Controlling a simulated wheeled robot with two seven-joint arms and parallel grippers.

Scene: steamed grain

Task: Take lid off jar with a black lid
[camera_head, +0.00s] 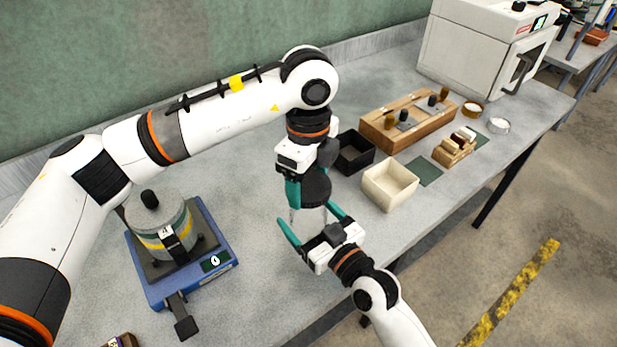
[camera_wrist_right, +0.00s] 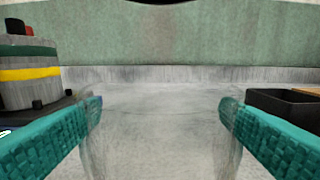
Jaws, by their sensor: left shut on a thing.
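The black lid (camera_head: 316,190) is in my left gripper (camera_head: 303,187), which is shut on it above the table. The clear glass jar (camera_head: 308,217) is below the lid and hard to see; it also shows as a faint transparent shape in the right wrist view (camera_wrist_right: 160,140). I cannot tell whether lid and jar still touch. My right gripper (camera_head: 313,226) comes from the front right with its teal fingers wide apart, one on each side of the jar. In the right wrist view the fingers (camera_wrist_right: 162,108) flank the glass; contact is unclear.
A blue device with a grey pot (camera_head: 160,228) stands at left. A black box (camera_head: 355,152) and a cream box (camera_head: 390,184) stand to the right of the jar. A wooden rack (camera_head: 408,120), small dishes and a white oven (camera_head: 480,45) are farther right.

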